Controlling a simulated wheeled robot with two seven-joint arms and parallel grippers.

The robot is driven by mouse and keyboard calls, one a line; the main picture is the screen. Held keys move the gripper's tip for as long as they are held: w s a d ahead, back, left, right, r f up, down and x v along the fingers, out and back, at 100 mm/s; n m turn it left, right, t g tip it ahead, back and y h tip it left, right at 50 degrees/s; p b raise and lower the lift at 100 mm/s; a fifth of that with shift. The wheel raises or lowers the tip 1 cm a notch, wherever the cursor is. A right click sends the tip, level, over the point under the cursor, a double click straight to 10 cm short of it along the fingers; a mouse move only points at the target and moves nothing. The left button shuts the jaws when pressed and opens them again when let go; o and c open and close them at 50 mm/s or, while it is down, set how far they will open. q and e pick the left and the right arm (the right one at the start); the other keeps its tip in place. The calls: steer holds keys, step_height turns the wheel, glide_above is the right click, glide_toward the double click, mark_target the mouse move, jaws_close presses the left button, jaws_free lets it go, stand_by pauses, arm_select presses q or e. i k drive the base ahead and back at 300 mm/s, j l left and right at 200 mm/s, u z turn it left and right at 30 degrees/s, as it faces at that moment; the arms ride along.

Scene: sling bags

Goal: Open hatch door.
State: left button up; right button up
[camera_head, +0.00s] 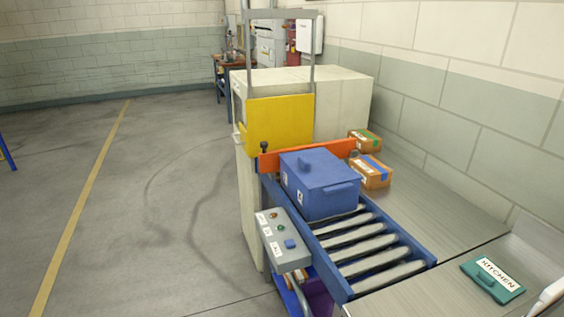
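The hatch door appears to be the yellow panel (280,122) on the front of the pale box-shaped machine (343,98). It sits low between the upright rails of a grey frame (281,14) that rises above the machine. The panel covers the machine's front behind the roller conveyor, so it looks closed. Neither of my grippers shows in the view, and nothing is seen touching the panel.
A blue lidded bin (319,184) stands on the roller conveyor (362,245), before an orange bar (307,156). A grey button box (283,240) is at the conveyor's left. Small cartons (371,171) and a green KITCHEN item (492,279) lie right.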

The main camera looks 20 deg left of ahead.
mark_target(284, 122)
steer(key=i+j, duration=0.4)
steer(key=i+j+z, duration=0.1)
steer(key=i+j, duration=0.25)
steer(key=j, duration=0.2)
steer(key=i+j, duration=0.35)
steer(key=j, duration=0.15)
